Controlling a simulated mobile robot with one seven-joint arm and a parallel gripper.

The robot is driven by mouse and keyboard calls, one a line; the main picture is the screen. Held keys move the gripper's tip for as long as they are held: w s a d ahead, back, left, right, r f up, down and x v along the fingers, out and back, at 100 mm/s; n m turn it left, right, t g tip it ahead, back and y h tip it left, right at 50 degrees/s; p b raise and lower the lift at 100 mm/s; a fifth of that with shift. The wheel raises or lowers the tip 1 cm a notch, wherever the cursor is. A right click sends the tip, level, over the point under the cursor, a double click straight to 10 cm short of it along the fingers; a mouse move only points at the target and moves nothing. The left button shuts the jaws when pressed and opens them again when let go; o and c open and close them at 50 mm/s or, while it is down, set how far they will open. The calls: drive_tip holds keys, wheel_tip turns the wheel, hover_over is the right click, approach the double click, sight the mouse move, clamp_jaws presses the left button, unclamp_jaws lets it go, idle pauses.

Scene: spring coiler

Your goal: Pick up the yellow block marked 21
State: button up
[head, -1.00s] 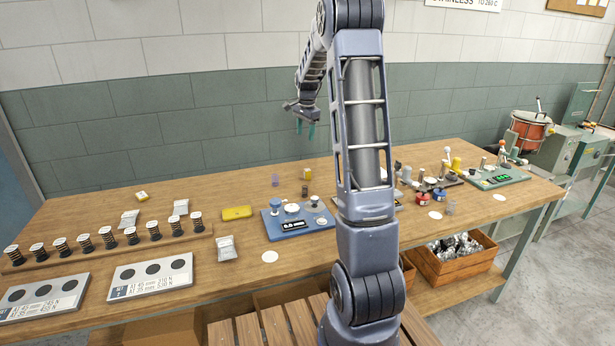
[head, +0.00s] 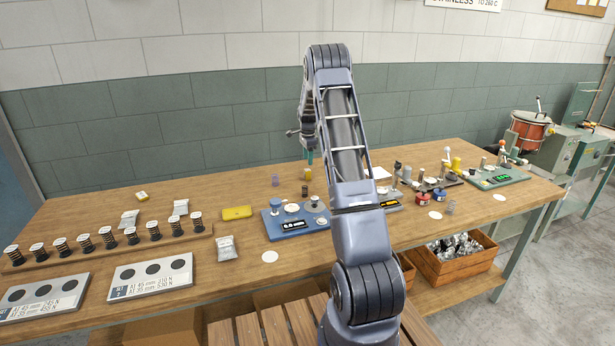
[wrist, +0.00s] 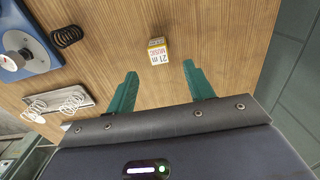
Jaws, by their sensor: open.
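The block marked 21 (wrist: 157,50) shows in the wrist view with a pale face reading "21 m MUSIC" and a yellow edge. It sits on the wooden table, just beyond and between my fingertips. In the head view the small yellowish block (head: 307,173) stands near the back of the table. My gripper (wrist: 160,74) is open and empty, its two green fingers apart and not touching the block. In the head view my gripper (head: 309,157) hangs above the block.
A dark spring (wrist: 67,36) stands near the block. A yellow case (head: 237,212) and purple piece (head: 275,180) are to the left. The wall is behind.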

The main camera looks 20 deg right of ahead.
sight(308, 170)
drive_tip(key=shift+s+d+f, duration=0.1)
drive_tip(key=shift+f, duration=4.2)
drive_tip(key=c, duration=1)
